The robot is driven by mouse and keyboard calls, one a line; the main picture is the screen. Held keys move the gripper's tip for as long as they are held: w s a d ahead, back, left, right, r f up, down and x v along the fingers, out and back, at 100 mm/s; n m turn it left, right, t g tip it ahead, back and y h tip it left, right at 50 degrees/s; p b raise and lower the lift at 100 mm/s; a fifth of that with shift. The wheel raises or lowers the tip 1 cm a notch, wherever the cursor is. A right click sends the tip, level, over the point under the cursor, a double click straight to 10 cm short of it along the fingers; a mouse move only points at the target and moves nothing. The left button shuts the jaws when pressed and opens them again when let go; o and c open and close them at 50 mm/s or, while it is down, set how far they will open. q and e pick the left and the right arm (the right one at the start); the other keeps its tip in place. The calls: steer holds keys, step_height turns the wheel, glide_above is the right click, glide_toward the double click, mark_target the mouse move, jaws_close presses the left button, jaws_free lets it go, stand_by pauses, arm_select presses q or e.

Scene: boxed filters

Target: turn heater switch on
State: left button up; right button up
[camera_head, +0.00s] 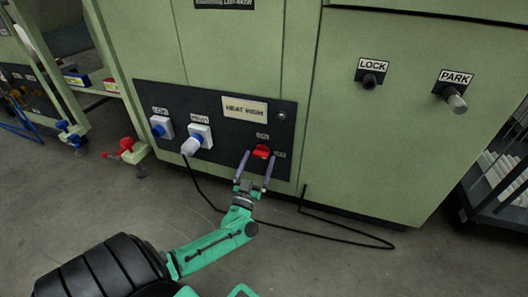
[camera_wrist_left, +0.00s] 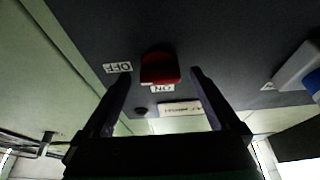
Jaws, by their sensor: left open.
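The heater switch is a red rocker (camera_head: 262,152) on the dark lower panel of the green cabinet. It also shows in the left wrist view (camera_wrist_left: 160,68), between an OFF label (camera_wrist_left: 117,68) and an ON label (camera_wrist_left: 162,88). My left gripper (camera_head: 257,165) is open, its two fingers pointing at the panel on either side of the red switch. In the left wrist view the fingers stand apart with the switch between and beyond their tips. I cannot tell whether they touch the panel. My right gripper is not in view.
A black cable (camera_head: 330,237) lies on the floor. LOCK (camera_head: 370,81) and PARK (camera_head: 455,101) knobs are at right. A dark cart (camera_head: 490,190) stands far right.

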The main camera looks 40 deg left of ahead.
arm_select(q)
steer(key=shift+r, duration=0.1)
steer(key=c, duration=1.4)
